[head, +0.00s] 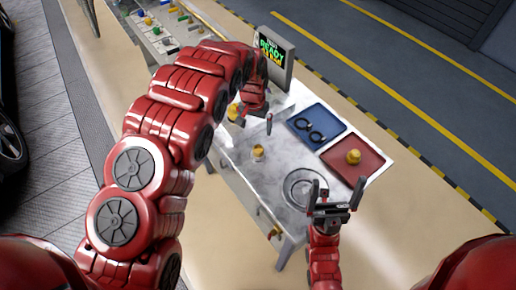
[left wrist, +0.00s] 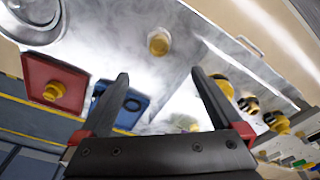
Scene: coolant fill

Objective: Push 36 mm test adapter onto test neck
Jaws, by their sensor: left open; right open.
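A yellow stepped piece (head: 353,157) sits in the red tray (head: 371,178); the left wrist view shows it too (left wrist: 54,90). A small yellow and pale cylinder (head: 258,152) stands on the bare metal bench top, also in the left wrist view (left wrist: 158,43). Several yellow and black fittings (left wrist: 248,103) line the bench edge. I cannot tell which of these is the 36 mm adapter or the test neck. My left gripper (head: 255,122) is open and empty above the bench, behind the standing cylinder. My right gripper (head: 335,196) is open and empty near the round ring, fingers up.
A blue tray (head: 317,128) with black rings lies beside the red tray. A round ring fixture (head: 305,187) is at the near end of the bench. A display reading READY (head: 274,58) stands behind. The metal top around the cylinder is clear.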

